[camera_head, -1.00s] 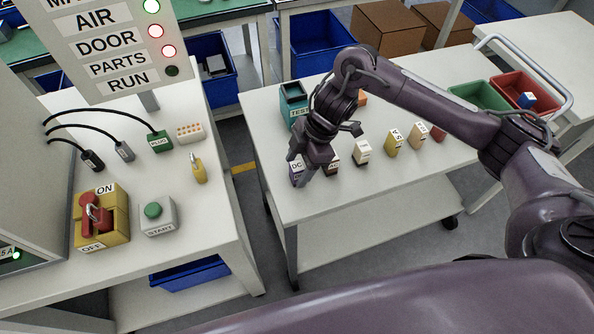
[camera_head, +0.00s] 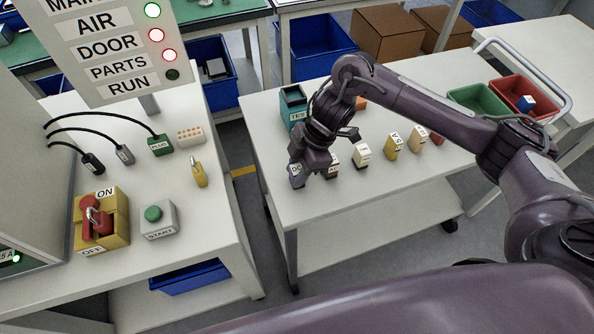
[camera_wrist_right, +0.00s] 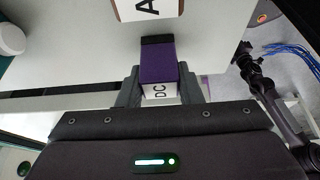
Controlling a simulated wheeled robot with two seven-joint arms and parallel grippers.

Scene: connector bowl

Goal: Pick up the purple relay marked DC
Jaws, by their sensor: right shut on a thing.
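The purple relay (camera_wrist_right: 158,62) has a white label marked DC and sits between the two fingers of my right gripper (camera_wrist_right: 160,88) in the right wrist view. The fingers are shut on its sides. In the head view the right gripper (camera_head: 313,172) points down at the front left corner of the right-hand table, and the relay (camera_head: 296,172) is mostly hidden, with its DC label showing. I cannot tell whether the relay touches the tabletop. My left gripper is not in view.
A block marked AC (camera_head: 333,167) stands close to the right of my gripper. Further right stand a white block (camera_head: 361,155), a yellow block (camera_head: 391,146) and a tan one (camera_head: 417,138). A teal TEST box (camera_head: 292,107) stands behind. Green (camera_head: 480,98) and red bins (camera_head: 508,83) are at the far right.

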